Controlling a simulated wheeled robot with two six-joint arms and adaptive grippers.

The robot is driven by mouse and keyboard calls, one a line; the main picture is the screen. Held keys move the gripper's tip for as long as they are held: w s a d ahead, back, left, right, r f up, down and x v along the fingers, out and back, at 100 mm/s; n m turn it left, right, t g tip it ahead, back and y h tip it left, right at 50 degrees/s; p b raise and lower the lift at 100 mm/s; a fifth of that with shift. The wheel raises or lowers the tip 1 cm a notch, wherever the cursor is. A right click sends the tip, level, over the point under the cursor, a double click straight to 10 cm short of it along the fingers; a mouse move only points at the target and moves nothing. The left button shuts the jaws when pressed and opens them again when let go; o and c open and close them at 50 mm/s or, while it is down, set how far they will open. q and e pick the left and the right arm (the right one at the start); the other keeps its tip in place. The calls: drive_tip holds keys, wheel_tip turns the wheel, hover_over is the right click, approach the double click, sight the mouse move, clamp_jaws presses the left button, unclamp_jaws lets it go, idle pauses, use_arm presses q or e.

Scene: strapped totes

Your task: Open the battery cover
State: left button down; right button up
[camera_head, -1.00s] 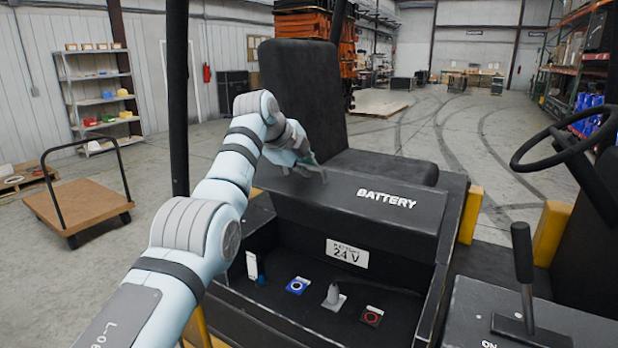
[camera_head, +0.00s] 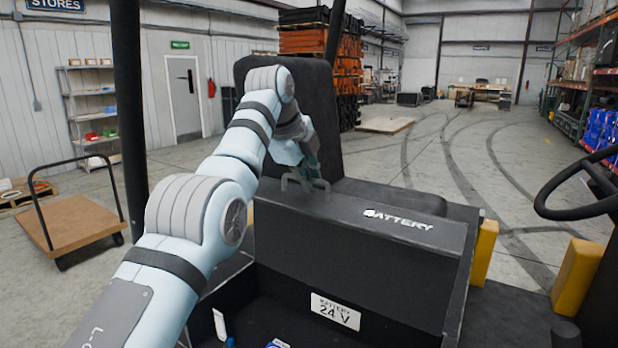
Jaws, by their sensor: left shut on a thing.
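The black battery cover (camera_head: 350,215) lies across the truck's battery box in front of the seat, with white "BATTERY" lettering on it. A grey handle (camera_head: 288,183) stands at its left rear part. My left gripper (camera_head: 312,181) is shut on this handle, with its fingers partly hidden by my wrist. Below the cover is an open dark recess with a white "BATTERY 24 V" label (camera_head: 335,311) on its back wall. I cannot tell for sure how far the cover is tilted. My right gripper is not in view.
The black seat (camera_head: 322,140) rises behind the cover. The steering wheel (camera_head: 580,208) and yellow blocks (camera_head: 575,278) stand at the right. A wooden cart (camera_head: 75,220) and a dark post (camera_head: 130,130) are at the left. Open floor lies behind on the right.

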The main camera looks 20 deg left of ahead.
use_arm(q)
drive_tip(key=shift+f, duration=0.15)
drive_tip(key=c, duration=1.8)
unclamp_jaws()
drive_tip(key=shift+c, duration=0.2)
drive_tip(key=shift+o, duration=0.8)
drive_tip(key=shift+w, duration=0.25)
drive_tip(key=v, duration=0.6)
drive_tip(key=shift+s+r, duration=0.15)
drive_tip(key=shift+r, duration=0.25)
drive_tip(key=shift+s+r, duration=0.35)
drive_tip(key=shift+w+f, duration=0.1)
drive_tip(key=shift+w, duration=0.1)
drive_tip(key=shift+a, duration=0.1)
